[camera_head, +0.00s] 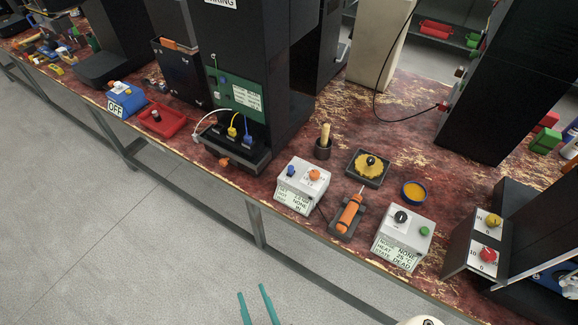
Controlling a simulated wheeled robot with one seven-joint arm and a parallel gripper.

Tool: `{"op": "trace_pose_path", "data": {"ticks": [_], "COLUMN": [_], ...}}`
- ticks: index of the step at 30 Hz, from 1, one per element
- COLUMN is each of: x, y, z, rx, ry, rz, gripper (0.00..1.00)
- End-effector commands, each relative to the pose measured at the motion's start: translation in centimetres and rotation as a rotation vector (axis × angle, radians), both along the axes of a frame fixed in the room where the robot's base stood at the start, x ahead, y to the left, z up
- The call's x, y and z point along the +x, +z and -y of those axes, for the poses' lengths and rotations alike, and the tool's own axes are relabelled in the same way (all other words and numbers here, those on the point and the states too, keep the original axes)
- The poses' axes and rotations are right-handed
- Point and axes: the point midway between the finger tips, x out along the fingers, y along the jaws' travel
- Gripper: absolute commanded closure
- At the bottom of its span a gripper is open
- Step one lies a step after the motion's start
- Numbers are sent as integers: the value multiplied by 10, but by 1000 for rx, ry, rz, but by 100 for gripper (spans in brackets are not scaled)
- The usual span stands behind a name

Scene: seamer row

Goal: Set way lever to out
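No part that I can surely name as the way lever is readable. A panel (478,246) at the right carries a yellow knob (493,221) beside small lettering that looks like "IN", and a red knob (488,254) below it. A white box (312,169) near the bench's front edge has a blue knob (291,171) and an orange knob (315,175); its label is only partly readable. My gripper (253,292) shows as two teal fingers at the bottom, spread apart and empty. It appears over the floor, apart from the panel and the box.
A long red-brown bench (405,135) bears tall black machines (500,90). Grey floor (130,230) in front is clear.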

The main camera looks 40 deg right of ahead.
Motion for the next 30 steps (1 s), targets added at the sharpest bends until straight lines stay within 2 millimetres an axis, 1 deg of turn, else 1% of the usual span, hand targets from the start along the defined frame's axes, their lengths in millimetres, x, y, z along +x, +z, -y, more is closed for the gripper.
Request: {"op": "trace_pose_path", "data": {"ticks": [1, 5, 6, 8, 9, 11, 12, 14, 15, 18, 21, 25, 30], "x": [18, 57, 69, 86, 98, 114, 125, 140, 148, 165, 177, 186, 194], "y": [-3, -10, -11, -12, -11, -9, -8, -4, -1, 7, 15, 20, 23], "z": [13, 47, 59, 79, 92, 114, 129, 152, 167, 202, 229, 248, 257], "rx": [-3, -8, -11, -16, -20, -24, -28, -35, -40, -52, -59, -65, -68], "ry": [-35, -109, -132, -165, -187, -219, -240, -271, -290, -332, -361, -379, -385], "rz": [18, 47, 55, 67, 76, 89, 97, 107, 114, 129, 138, 144, 146], "gripper": [64, 64, 64, 64, 64, 64, 64, 64, 64, 64, 64, 64, 64]}}
